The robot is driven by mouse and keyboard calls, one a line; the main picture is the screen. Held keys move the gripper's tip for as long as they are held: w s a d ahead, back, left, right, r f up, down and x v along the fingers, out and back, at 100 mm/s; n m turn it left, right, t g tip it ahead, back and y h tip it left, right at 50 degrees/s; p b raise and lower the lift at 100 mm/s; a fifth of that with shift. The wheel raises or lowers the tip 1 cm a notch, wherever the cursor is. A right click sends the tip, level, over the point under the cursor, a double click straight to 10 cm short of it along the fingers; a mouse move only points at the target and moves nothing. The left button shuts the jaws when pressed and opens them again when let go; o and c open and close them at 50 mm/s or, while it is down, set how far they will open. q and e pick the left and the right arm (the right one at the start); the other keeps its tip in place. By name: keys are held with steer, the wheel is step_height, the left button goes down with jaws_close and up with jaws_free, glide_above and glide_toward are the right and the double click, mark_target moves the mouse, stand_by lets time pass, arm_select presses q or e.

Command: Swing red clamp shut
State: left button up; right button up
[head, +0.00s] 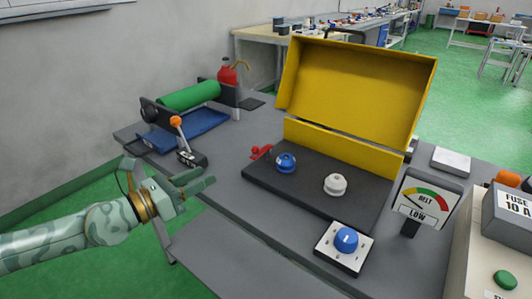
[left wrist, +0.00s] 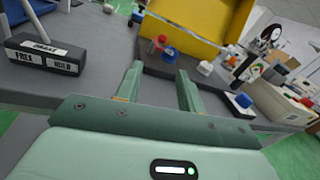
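The red clamp (head: 261,151) is a small red part at the left edge of the dark platen, beside the open yellow lid (head: 350,88). In the left wrist view the red clamp (left wrist: 159,42) shows beyond my fingers, near the blue knob (left wrist: 169,54). My left gripper (head: 200,183) is open and empty, to the left of the clamp and apart from it. The left wrist view shows its two fingers (left wrist: 158,82) spread with nothing between them. My right gripper is not in view.
The platen (head: 300,196) bears a blue knob (head: 286,163) and a white knob (head: 335,185). A small lever box with an orange ball (head: 176,121) and a green roll (head: 189,96) stand at the left. A dial (head: 424,200) and fuse box (head: 512,208) stand at the right.

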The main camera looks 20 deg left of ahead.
arm_select(q)
steer(key=p, duration=0.3)
glide_toward(255, 149)
steer(key=shift+w, duration=0.65)
steer(key=x, duration=0.5)
steer(key=f+x, duration=0.1)
steer(key=x, duration=0.2)
steer(key=shift+w+d+b, duration=0.15)
steer(key=shift+w+b, duration=0.05)
steer(key=shift+b, duration=0.2)
steer(key=shift+w+d+r, duration=0.1)
steer(key=shift+w+d, duration=0.15)
steer(key=shift+w, duration=0.15)
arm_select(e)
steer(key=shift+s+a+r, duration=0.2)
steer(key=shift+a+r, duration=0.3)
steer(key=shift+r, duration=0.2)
arm_select(q)
jaws_close()
steer(key=shift+r, duration=0.1)
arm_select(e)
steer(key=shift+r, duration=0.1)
